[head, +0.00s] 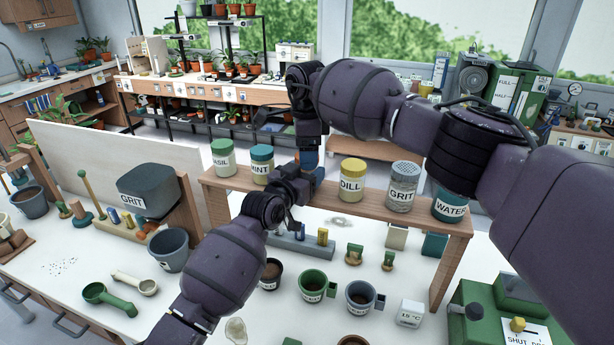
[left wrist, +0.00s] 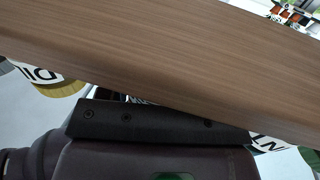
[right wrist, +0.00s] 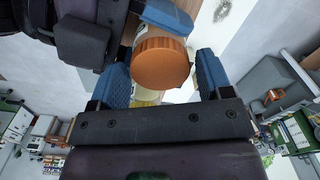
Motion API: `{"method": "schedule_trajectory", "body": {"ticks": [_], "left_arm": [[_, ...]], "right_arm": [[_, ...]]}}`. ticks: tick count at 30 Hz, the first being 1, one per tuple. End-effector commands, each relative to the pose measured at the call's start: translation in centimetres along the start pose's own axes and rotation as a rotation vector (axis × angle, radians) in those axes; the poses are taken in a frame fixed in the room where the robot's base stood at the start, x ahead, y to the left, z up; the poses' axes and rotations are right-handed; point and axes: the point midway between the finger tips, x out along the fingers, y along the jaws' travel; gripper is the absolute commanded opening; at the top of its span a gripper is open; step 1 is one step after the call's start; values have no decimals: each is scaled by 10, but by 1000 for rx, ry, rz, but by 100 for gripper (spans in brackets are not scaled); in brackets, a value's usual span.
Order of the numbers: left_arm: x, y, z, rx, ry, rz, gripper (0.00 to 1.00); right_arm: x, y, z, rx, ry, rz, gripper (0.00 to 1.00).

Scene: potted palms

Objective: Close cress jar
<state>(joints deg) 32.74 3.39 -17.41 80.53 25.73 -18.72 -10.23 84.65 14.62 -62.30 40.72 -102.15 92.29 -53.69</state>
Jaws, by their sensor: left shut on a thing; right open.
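The cress jar shows in the right wrist view as an orange ribbed lid (right wrist: 161,64) over a pale body, with a bit of label at its side. I cannot tell whether the lid sits fully down. My right gripper (right wrist: 166,70) is open, its blue fingers on either side of the lid and apart from it. My left gripper (head: 304,180) is shut on the jar body from the side; a blue finger of it (right wrist: 167,15) shows beside the jar. In the head view both grippers hide the jar, between the mint jar (head: 261,168) and the dill jar (head: 352,183).
The jars stand on a raised wooden shelf (head: 440,226), with the basil (head: 222,157), grit (head: 402,190) and water (head: 449,207) jars. The shelf edge (left wrist: 160,65) crosses the left wrist view.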

Motion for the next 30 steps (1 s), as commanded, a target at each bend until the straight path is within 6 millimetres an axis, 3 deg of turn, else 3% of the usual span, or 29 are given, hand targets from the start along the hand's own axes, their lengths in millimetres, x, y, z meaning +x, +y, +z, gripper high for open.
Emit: {"method": "schedule_trajectory", "body": {"ticks": [5, 12, 20, 30], "left_arm": [[0, 0, 0, 0, -1, 0, 0], [0, 0, 0, 0, -1, 0, 0], [0, 0, 0, 0, -1, 0, 0], [0, 0, 0, 0, -1, -1, 0]], "right_arm": [[0, 0, 0, 0, 0, 0, 69], [0, 0, 0, 0, 0, 0, 32], [0, 0, 0, 91, 0, 1, 31], [0, 0, 1, 563, 1, 2, 31]]}}
